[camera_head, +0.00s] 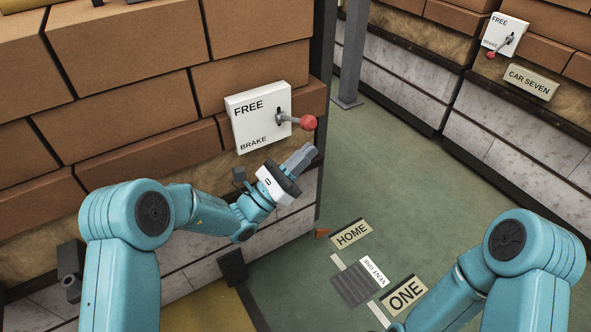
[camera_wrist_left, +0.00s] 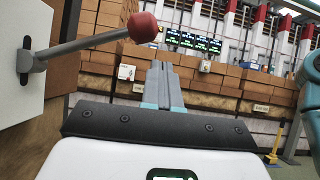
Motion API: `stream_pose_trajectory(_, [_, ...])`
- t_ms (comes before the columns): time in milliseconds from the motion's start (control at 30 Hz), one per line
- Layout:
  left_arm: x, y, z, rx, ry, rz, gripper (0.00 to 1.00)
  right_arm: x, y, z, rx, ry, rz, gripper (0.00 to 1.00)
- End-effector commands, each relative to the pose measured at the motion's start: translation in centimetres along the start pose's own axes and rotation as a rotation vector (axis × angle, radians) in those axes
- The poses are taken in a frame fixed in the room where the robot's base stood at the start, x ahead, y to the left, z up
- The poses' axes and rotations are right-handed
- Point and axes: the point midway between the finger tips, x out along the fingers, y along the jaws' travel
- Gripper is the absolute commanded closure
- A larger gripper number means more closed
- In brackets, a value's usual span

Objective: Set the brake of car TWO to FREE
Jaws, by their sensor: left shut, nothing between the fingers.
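A white brake plate (camera_head: 249,122) is fixed to the brick stack, with FREE at its top and BRAKE at its bottom. Its grey lever (camera_head: 292,119) sticks out of a slot and ends in a red knob (camera_head: 308,122). I cannot tell which end of the slot the lever is at. No car number shows on this plate. My left gripper (camera_head: 304,154) is shut and empty, just below the knob and apart from it. In the left wrist view, the shut fingers (camera_wrist_left: 162,84) point forward, with the red knob (camera_wrist_left: 143,27) above and left. My right gripper is out of view.
Another brake plate (camera_head: 505,34) with a red-knobbed lever stands at the far right, above a CAR SEVEN sign (camera_head: 531,82). Floor signs HOME (camera_head: 351,234) and ONE (camera_head: 405,294) lie beside a dark vent (camera_head: 356,285).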

Motion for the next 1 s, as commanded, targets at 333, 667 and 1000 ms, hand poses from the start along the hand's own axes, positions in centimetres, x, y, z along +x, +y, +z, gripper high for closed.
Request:
stream_pose_trajectory(333, [1.3, 0.2, 2.4, 0.001, -0.001, 0.002, 1.00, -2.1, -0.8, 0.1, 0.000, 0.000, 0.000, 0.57])
stream_pose_trajectory(667, [1.6, 0.2, 2.8, 0.002, -0.003, 0.002, 1.00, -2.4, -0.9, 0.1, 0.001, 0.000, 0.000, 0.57])
stream_pose_trajectory(1000, [1.6, 0.2, 3.0, 0.004, -0.007, 0.002, 1.00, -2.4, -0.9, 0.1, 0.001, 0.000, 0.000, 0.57])
